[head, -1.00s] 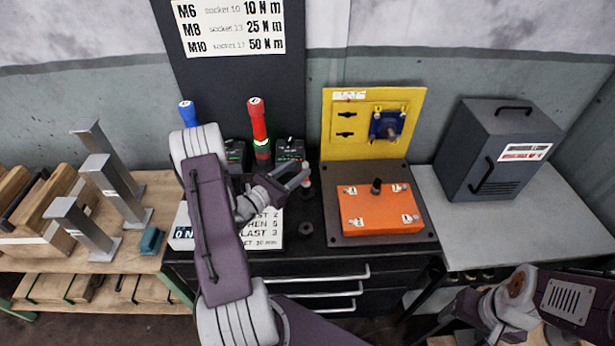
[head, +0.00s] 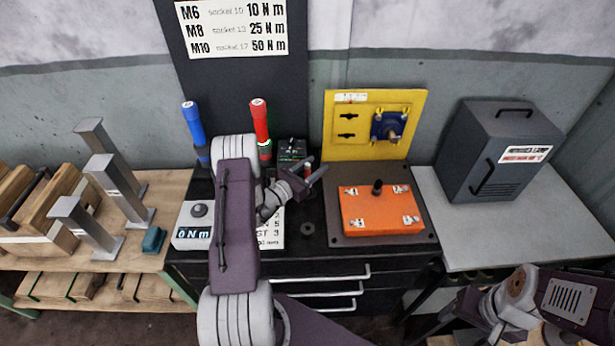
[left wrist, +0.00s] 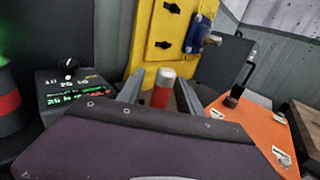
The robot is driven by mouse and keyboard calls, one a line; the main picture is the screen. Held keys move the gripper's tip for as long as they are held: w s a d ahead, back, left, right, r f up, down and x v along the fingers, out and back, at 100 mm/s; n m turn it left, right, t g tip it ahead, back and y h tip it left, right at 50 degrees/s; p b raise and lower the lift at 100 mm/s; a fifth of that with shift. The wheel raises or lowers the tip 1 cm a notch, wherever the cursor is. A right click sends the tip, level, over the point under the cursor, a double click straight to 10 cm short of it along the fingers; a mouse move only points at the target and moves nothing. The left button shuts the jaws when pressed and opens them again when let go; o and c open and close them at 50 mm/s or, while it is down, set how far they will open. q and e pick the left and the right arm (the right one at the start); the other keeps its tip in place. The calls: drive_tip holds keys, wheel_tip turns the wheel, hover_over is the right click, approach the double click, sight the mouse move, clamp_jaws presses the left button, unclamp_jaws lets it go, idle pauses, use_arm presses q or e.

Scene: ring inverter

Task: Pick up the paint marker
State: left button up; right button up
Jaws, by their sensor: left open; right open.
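The paint marker (left wrist: 162,88) is a small upright red cylinder with a white cap. In the left wrist view it stands between the two open fingers of my left gripper (left wrist: 160,96), and its lower part is hidden behind the gripper body. In the head view the marker (head: 308,170) shows as a bit of red and white at the fingertips of my left gripper (head: 314,169), above the black bench top. I see no clear grip on it. My right gripper (head: 448,316) is low at the right, away from the marker and open.
A yellow panel (head: 342,144) and an orange box (head: 375,216) on a dark plate stand right of the marker. Red (head: 260,125) and blue (head: 194,124) handled tools stand behind my left arm. A dark ring (head: 307,228) lies in front. A grey cabinet (head: 480,130) is far right.

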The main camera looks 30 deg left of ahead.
use_arm(q)
clamp_jaws()
drive_tip(key=shift+r, duration=0.1)
